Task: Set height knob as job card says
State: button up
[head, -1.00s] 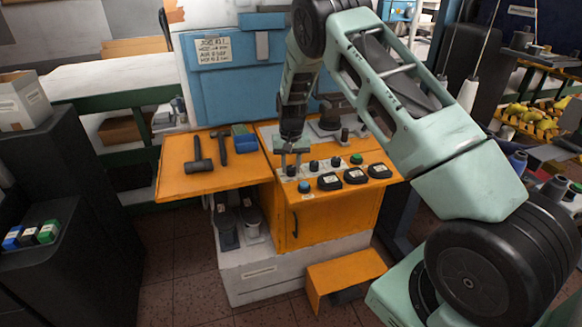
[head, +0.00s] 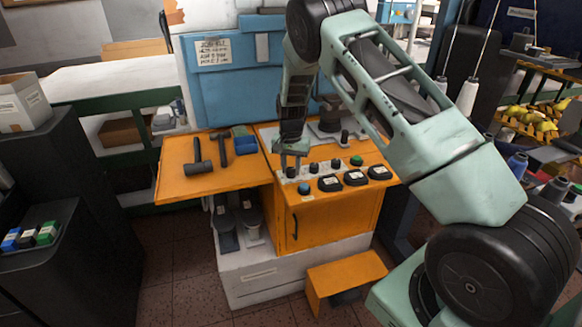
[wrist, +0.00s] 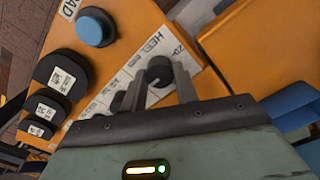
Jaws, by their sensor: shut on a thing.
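My gripper (head: 291,160) points down at the left end of the row of small black knobs on the orange machine top. In the wrist view its two fingers (wrist: 159,88) stand on either side of a black knob (wrist: 158,72) with a pale pointer line, and are shut on it. A white strip beside this knob reads "HEEL" and bears scale marks. In the head view the knob is largely hidden by the fingers. The job card (head: 213,51) is a white note on the blue panel; its lines are too small to read surely.
More black knobs (head: 314,168) continue to the right, with a green button (head: 356,160) at the end. A blue button (head: 304,188) and several black labelled discs (head: 355,177) sit in front. Hammers (head: 197,156) and a blue box (head: 240,141) lie on the left shelf.

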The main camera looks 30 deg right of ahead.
aim_at(291, 169)
jog(key=shift+r, duration=0.1)
jog(key=o, duration=1)
notch_tip(291, 169, up, 17)
jog(key=b, duration=0.2)
jog(key=shift+r+b, duration=0.15)
jog(key=shift+b, duration=0.15)
